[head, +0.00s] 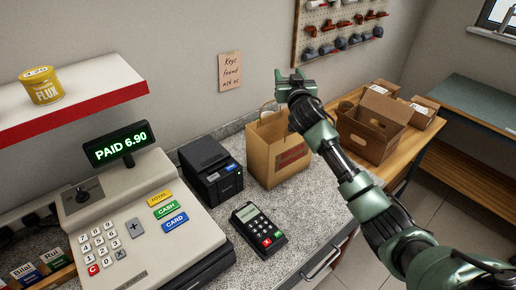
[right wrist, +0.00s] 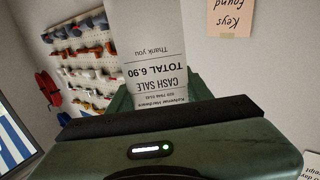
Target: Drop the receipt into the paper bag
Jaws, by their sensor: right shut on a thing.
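A brown paper bag (head: 262,158) stands upright and open at the top on the grey speckled counter. My right gripper (head: 290,77) is above and a little right of the bag's mouth in the head view; the height between them is hard to judge. In the right wrist view my right gripper (right wrist: 160,97) is shut on the receipt (right wrist: 148,50), a white printed slip reading "CASH SALE TOTAL 6.90". I cannot make out the receipt in the head view. My right forearm crosses in front of the bag's right edge. My left gripper is not in view.
A cash register (head: 135,225) with a "PAID 6.90" display, a black receipt printer (head: 210,170) and a card terminal (head: 258,227) stand left of and before the bag. Cardboard boxes (head: 372,130) are on a wooden bench at right. A pegboard (head: 325,38) hangs behind.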

